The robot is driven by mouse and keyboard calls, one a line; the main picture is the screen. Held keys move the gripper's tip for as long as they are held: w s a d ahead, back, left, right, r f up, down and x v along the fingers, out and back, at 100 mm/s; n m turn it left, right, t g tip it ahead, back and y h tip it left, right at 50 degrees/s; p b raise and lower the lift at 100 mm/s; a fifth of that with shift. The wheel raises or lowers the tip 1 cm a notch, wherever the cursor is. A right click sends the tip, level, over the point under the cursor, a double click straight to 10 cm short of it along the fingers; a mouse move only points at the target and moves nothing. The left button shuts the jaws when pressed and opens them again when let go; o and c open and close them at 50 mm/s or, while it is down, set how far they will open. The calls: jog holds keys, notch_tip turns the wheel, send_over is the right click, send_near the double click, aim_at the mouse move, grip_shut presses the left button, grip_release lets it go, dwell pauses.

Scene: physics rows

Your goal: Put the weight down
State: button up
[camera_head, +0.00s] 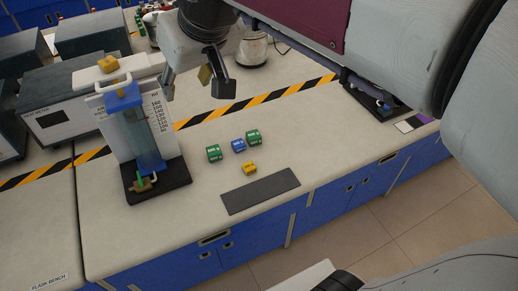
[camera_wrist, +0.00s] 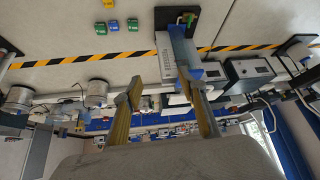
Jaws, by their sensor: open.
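Small weights sit on the bench: two green ones (camera_head: 213,153) (camera_head: 253,136), a blue one (camera_head: 238,146) between them and a yellow one (camera_head: 249,168) in front. Another yellow weight (camera_head: 108,63) rests on the white top of a clear cylinder apparatus (camera_head: 147,135) with a blue cap and a printed scale. My gripper (camera_head: 195,90) is open, above the bench to the right of the apparatus and apart from it. Nothing shows between its fingers. In the wrist view, my open gripper (camera_wrist: 159,80) shows yellow inner pads, with the apparatus (camera_wrist: 181,50) beyond the fingertips.
A dark grey mat (camera_head: 260,191) lies near the bench's front edge. Yellow-black tape (camera_head: 273,97) crosses the bench. A grey meter box (camera_head: 52,118) stands left of the apparatus, and a round metal device (camera_head: 251,50) behind. Bench around the weights is clear.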

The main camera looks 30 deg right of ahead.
jog(key=s+d+f+m, duration=0.1)
jog(key=s+d+f, duration=0.2)
jog(key=s+f, duration=0.3)
jog(key=s+d+f+m+h, duration=0.1)
jog(key=s+d+f, duration=0.2)
jog(key=s, duration=0.9)
notch_tip(320, 180, down, 4)
jog(key=shift+s+d+r+g, duration=0.1)
jog(key=shift+s+d+g, duration=0.05)
jog(key=shift+d+g, duration=0.25)
dwell(1.0)
